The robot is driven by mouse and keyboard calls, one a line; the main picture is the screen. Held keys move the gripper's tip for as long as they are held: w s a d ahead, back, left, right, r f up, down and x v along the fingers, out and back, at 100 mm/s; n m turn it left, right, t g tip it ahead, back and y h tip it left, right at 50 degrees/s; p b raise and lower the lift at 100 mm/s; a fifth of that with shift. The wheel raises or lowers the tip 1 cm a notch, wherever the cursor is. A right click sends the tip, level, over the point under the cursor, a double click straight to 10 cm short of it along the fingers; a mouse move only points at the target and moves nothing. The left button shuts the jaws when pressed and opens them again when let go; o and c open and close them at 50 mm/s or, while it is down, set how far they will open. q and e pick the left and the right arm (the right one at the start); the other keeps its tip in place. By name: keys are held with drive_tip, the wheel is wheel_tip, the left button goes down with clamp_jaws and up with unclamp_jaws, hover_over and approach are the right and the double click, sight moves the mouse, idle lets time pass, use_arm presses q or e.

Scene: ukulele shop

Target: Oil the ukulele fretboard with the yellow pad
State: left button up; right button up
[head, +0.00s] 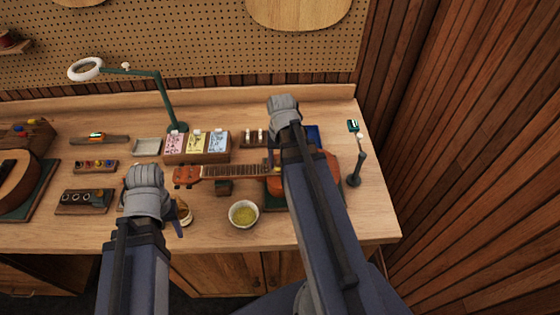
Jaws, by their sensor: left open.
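The ukulele lies across the bench, its headstock (187,175) to the left and its dark fretboard (238,170) facing up. Its orange-brown body (330,178) is partly hidden behind my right arm. A pale bowl (232,222) with something yellow in it (243,213) stands in front of the neck; I cannot tell whether that is the pad or oil. My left gripper (146,177) is open, left of the headstock, near a small dark bottle (184,211). My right gripper (284,104) is beyond the ukulele; its fingertips are unclear.
Behind the neck stands a wooden box with several coloured packets (196,142). A green lamp (160,95) rises behind it. Small wooden racks (85,201) and another instrument (15,178) lie to the left. A dark stand (357,165) is at the right. The front right of the bench (365,225) is clear.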

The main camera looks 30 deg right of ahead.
drive_tip(key=shift+r+p, duration=2.75)
drive_tip(key=shift+r, duration=0.15)
wheel_tip(320, 180, up, 3)
drive_tip(key=p, duration=0.3)
drive_tip(key=shift+r, duration=0.1)
